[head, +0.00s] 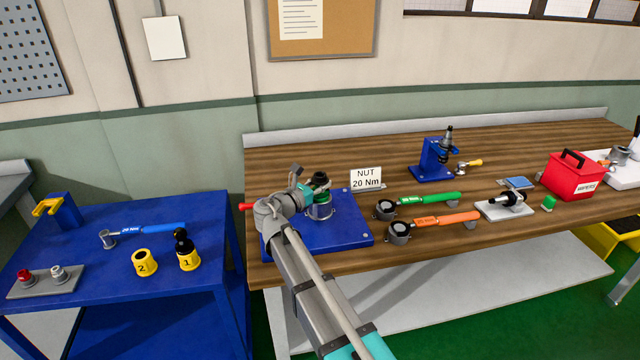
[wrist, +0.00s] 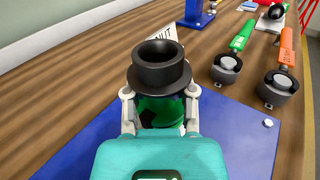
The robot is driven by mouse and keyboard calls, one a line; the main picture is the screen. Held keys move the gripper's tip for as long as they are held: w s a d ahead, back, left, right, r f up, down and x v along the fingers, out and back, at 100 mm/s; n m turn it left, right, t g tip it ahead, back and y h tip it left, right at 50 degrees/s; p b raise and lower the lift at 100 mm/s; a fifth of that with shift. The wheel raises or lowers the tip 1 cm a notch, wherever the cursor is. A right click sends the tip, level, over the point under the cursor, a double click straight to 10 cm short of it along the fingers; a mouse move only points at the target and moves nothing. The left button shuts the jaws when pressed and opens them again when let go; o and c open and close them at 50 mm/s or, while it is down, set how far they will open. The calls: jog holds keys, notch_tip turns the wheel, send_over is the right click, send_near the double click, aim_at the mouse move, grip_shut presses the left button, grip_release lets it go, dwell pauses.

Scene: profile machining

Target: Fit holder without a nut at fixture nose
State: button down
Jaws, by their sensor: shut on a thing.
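My gripper (wrist: 160,98) is shut on a black ring-shaped holder (wrist: 160,68) with an open round mouth and a wide flange. Its two fingers lie on either side, just below the flange. In the head view the dark top of the holder (head: 319,178) shows beside my wrist, over the blue fixture plate (head: 350,236). A green part shows between the fingers below the holder in the wrist view. A silvery round part (head: 321,211) stands on the plate under it. Whether the holder is seated or just above cannot be told; my gripper hides the joint.
A "NUT 20 Nm" sign (head: 366,178) stands behind the plate. Green (head: 430,199) and orange (head: 446,220) wrenches lie to the right. A blue stand (head: 432,160) holds a tool behind them.

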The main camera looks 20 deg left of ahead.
jog(key=shift+c, duration=1.8)
grip_release()
jog(key=shift+s, duration=0.15)
jog(key=v, duration=1.1)
jog(key=shift+s, duration=0.35)
jog(key=shift+a, duration=0.15)
jog(key=shift+s, duration=0.1)
